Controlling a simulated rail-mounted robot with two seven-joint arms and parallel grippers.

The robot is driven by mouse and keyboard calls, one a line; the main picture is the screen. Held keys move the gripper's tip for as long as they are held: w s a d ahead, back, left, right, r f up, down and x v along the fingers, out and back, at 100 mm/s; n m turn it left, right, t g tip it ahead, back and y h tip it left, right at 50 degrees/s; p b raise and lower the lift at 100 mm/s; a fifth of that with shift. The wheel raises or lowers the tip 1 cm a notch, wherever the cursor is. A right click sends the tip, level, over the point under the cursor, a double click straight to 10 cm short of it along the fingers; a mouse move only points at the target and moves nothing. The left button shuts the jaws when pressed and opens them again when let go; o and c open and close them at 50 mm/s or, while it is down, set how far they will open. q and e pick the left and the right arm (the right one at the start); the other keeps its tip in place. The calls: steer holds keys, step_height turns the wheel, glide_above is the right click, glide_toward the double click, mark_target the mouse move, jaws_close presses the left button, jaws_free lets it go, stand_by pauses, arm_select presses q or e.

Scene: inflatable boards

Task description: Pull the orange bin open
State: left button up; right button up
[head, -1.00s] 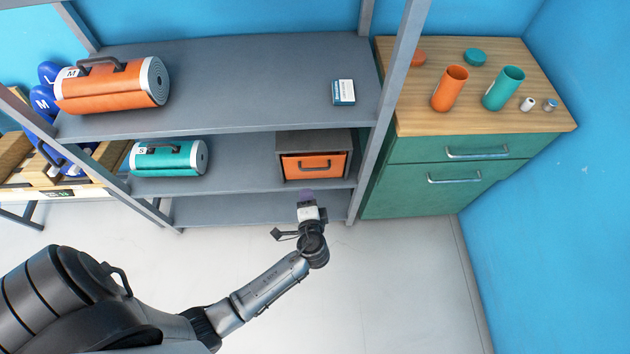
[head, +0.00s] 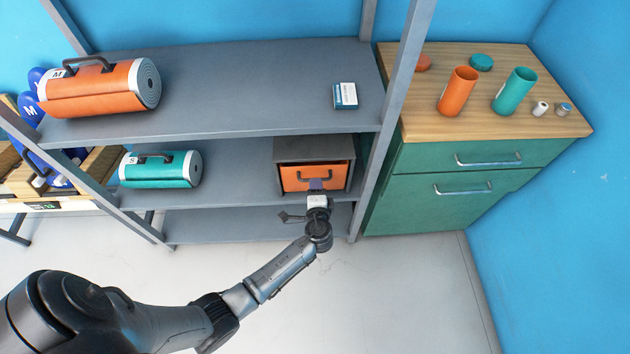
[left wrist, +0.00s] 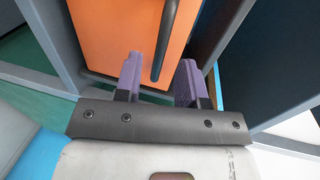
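The orange bin (head: 297,178) sits in a dark grey housing on the middle shelf, its front flush with the housing, so it looks closed. It has a dark curved handle across its front. In the left wrist view the orange front (left wrist: 120,35) fills the top, with the dark handle (left wrist: 165,40) running down it. My left gripper (head: 316,184) is just in front of the bin's lower front. In the left wrist view its purple fingers (left wrist: 160,80) are apart, with the handle's lower end in line between their tips. Whether they touch it is unclear. My right gripper is not in view.
The grey shelf unit (head: 230,85) holds an orange roll (head: 100,90), a teal roll (head: 155,170) and a small box (head: 345,96). Its right upright (head: 395,115) stands close to the bin. A green cabinet (head: 470,185) stands to the right. The floor in front is clear.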

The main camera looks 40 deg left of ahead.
mark_target(314, 168)
arm_select(q)
steer(key=shift+b+x, duration=0.35)
steer(key=shift+x, duration=1.65)
jaws_close()
